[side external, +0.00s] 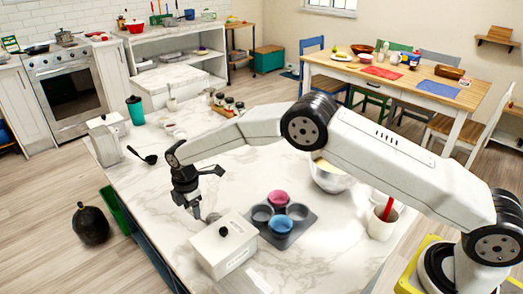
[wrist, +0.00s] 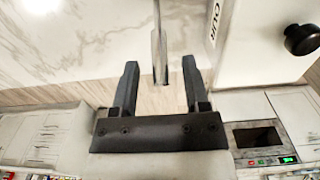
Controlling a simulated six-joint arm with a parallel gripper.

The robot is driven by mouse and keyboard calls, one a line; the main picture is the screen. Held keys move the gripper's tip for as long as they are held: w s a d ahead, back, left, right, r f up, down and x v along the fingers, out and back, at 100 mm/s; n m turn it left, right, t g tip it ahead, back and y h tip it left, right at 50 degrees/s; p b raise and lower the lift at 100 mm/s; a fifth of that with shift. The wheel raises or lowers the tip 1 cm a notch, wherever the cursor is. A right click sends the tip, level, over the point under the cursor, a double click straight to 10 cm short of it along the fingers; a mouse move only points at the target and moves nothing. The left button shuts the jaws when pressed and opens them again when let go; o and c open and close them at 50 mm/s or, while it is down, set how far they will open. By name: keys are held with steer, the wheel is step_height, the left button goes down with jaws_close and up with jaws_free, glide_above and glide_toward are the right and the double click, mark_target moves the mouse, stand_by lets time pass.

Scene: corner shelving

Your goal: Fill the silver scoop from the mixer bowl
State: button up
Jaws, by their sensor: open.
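My gripper (side external: 205,192) is open above the front left edge of the marble counter, beside a white lidded box. In the wrist view my gripper (wrist: 160,68) has its two dark fingers apart, with the slim metal handle of what looks like the silver scoop (wrist: 160,45) between them. Clear gaps show on both sides of the handle. In the side view a small grey piece below the fingers may be the scoop (side external: 212,217). A steel bowl (side external: 328,182) with pale contents, apparently the mixer bowl, stands behind my arm, which hides part of it.
The white box (side external: 223,247) with a black knob stands close right of my gripper. A muffin tin (side external: 290,238) with pink and blue cups lies beyond it. A black ladle (side external: 143,156), small jars (side external: 228,103) and a white crock (side external: 381,224) are also on the counter.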

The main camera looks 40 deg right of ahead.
jaws_close()
steer(key=shift+r, duration=0.1)
steer(key=shift+r, duration=2.45)
